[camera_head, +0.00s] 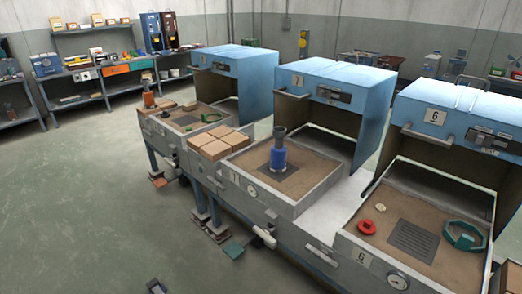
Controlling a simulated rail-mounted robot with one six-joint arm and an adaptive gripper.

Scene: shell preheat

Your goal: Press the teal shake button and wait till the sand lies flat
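A flat teal piece (235,248) sits low in front of the middle station and is the nearest match to a teal button; I cannot tell whether it is pressed. The middle sand tray (310,208) holds brown sand (318,174) around a dark grate, with a blue cylinder with a dark top (278,155) standing on it. The sand looks mostly level, but fine unevenness is too small to judge. A small dark grey part (157,286) at the bottom edge may be my gripper; it is cut off and its fingers cannot be made out.
Station 6's sand tray (343,245) holds a red knob-like piece (367,227) and a teal ring-shaped piece (463,236). Tan blocks (216,146) lie between the left and middle trays. Blue hoods (335,85) stand open behind the trays. The floor (80,220) at left is clear.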

